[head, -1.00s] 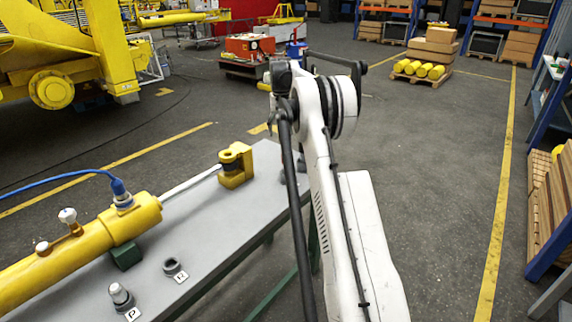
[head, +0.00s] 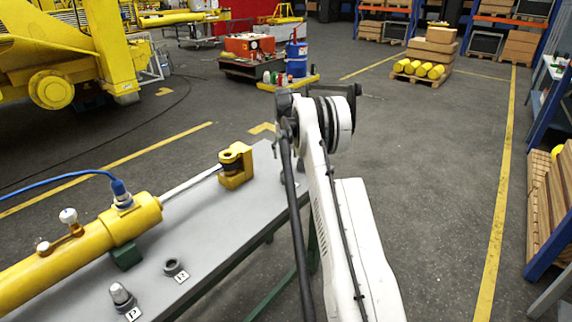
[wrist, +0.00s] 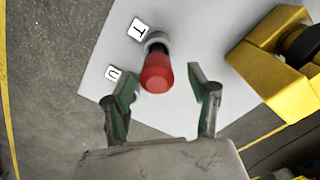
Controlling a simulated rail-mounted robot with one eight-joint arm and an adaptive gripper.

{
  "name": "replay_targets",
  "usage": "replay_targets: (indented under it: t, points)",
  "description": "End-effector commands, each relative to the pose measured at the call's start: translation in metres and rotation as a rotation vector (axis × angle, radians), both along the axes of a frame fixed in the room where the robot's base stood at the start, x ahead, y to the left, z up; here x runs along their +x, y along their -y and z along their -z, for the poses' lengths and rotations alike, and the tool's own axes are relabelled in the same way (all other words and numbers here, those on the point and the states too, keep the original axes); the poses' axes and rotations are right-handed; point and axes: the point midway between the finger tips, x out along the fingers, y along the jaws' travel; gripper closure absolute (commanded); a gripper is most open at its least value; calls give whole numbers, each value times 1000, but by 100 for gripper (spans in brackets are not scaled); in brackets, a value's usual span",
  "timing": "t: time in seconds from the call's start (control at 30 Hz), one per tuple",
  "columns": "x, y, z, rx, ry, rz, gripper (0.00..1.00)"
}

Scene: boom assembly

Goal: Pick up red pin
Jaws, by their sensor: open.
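The red pin (wrist: 157,73) shows in the wrist view, standing on the grey table (wrist: 190,40) close to the labels T and U. It has a red cylindrical head, with a grey part behind it. My gripper (wrist: 163,88) is open, with one finger on each side of the pin's head in the picture. I cannot tell how far the fingertips are from the pin in depth. In the head view the gripper and the pin are hidden behind my white arm.
A yellow clevis end (head: 236,166) of a hydraulic cylinder (head: 80,240) lies on the grey table; it also shows at the right of the wrist view (wrist: 275,45). Small grey parts (head: 174,268) stand near the table's front edge. Floor right of the table is clear.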

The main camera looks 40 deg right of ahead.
Motion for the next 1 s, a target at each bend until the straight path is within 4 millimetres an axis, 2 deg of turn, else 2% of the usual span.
replay_targets:
  t: [0.33,0.6,1.0]
  points:
    - [-3,2,43,0,0,0,46]
    - [-3,2,47,0,0,0,47]
    - [-3,2,47,0,0,0,100]
